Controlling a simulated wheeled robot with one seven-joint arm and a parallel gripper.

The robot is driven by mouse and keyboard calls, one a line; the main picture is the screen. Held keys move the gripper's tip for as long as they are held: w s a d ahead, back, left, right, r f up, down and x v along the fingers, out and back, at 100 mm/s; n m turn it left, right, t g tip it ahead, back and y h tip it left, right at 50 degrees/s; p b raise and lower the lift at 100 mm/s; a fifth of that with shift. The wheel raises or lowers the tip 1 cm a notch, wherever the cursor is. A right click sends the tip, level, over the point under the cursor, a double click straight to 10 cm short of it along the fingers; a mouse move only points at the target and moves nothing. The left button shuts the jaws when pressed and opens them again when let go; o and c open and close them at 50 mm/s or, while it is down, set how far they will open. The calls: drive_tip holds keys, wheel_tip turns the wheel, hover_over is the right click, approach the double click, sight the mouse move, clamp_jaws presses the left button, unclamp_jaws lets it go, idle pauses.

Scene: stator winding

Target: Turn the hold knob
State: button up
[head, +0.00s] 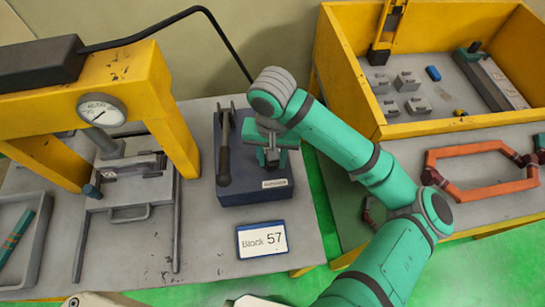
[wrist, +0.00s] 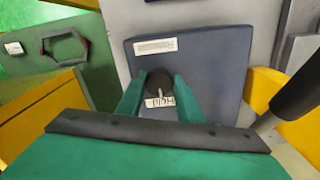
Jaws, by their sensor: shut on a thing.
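The hold knob (wrist: 159,82) is a small dark round knob on the face of a blue-grey box (head: 254,184). A small plate reading "Hold" sits just below the knob in the wrist view. My gripper (wrist: 160,95) has its two green fingers on either side of the knob, shut on it. In the head view my gripper (head: 270,152) is over the upper right part of the box, and the knob is hidden behind it. A label plate (head: 275,184) is on the box near its front edge.
A lever with a dark handle (head: 223,150) stands left of my gripper. A sign reading "Block 57" (head: 262,240) lies in front. A yellow press with a gauge (head: 101,110) stands left. A yellow bin (head: 350,75) and an orange frame (head: 480,150) are right.

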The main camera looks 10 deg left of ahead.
drive_tip(key=shift+w, duration=0.1)
drive_tip(key=o, duration=1.1)
drive_tip(key=shift+c, duration=0.2)
drive_tip(key=shift+r, duration=0.1)
wheel_tip(320, 180, up, 11)
